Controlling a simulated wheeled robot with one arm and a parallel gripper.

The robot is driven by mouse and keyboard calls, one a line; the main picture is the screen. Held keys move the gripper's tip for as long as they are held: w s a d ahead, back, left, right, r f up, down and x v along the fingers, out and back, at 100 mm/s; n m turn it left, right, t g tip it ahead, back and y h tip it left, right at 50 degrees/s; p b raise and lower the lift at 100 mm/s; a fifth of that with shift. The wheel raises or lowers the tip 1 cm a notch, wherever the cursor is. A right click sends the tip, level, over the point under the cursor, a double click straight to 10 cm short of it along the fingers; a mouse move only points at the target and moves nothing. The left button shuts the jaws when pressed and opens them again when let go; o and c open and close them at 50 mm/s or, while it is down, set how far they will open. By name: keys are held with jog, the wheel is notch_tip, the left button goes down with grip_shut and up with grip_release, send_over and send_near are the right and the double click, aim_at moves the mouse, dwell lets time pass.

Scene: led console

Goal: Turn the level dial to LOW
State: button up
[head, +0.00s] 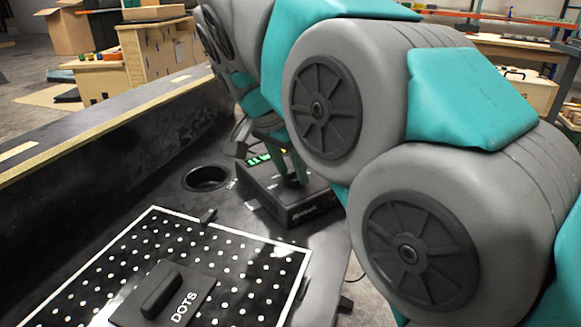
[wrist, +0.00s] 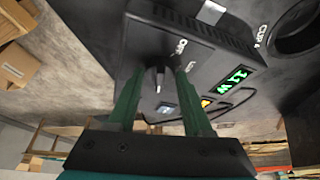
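The console (head: 285,206) is a black box on the dark bench, with a green lit display (head: 258,160) on top. My gripper (head: 290,177) reaches down over the console, largely beside my own arm in the head view. In the wrist view its green fingers (wrist: 160,70) are apart, one on each side of the dial, with a visible gap. I cannot tell the dial's setting or read a LOW mark.
A round cup hole (head: 206,178) lies left of the console. A dotted black board (head: 225,262) with a white border and a "DOTS" block (head: 165,292) lies in front. A raised wood-topped edge (head: 100,128) runs along the left. My arm hides the console's right surroundings.

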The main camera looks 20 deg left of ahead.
grip_shut()
jog(key=shift+n, duration=0.3)
jog(key=shift+d+n+y, duration=0.15)
jog(key=shift+n+y, duration=0.25)
jog(key=shift+n, duration=0.5)
jog(key=shift+s+n+y, duration=0.1)
jog(key=shift+n+y, duration=0.3)
jog(key=shift+n, duration=0.5)
jog(key=n+y, duration=0.1)
jog(key=n, duration=0.1)
jog(key=n+y, duration=0.1)
jog(key=n, duration=0.2)
jog(key=shift+d+n, duration=0.2)
jog(key=shift+n, duration=0.1)
jog(key=n+y, duration=0.1)
jog(key=n, duration=0.1)
jog(key=n+g, duration=0.1)
jog(key=n, duration=0.2)
jog(key=shift+w+d+y, duration=0.1)
jog(key=shift+w+y, duration=0.1)
jog(key=shift+y, duration=0.2)
jog(key=shift+w+d+n+g+y, duration=0.15)
jog(key=shift+n+g, duration=0.35)
jog(key=shift+n, duration=0.7)
jog(key=shift+s+a+n+g+y, duration=0.15)
jog(key=shift+n+g, duration=0.35)
jog(key=shift+n, duration=0.7)
jog(key=shift+w+d, duration=0.1)
jog(key=shift+w, duration=0.05)
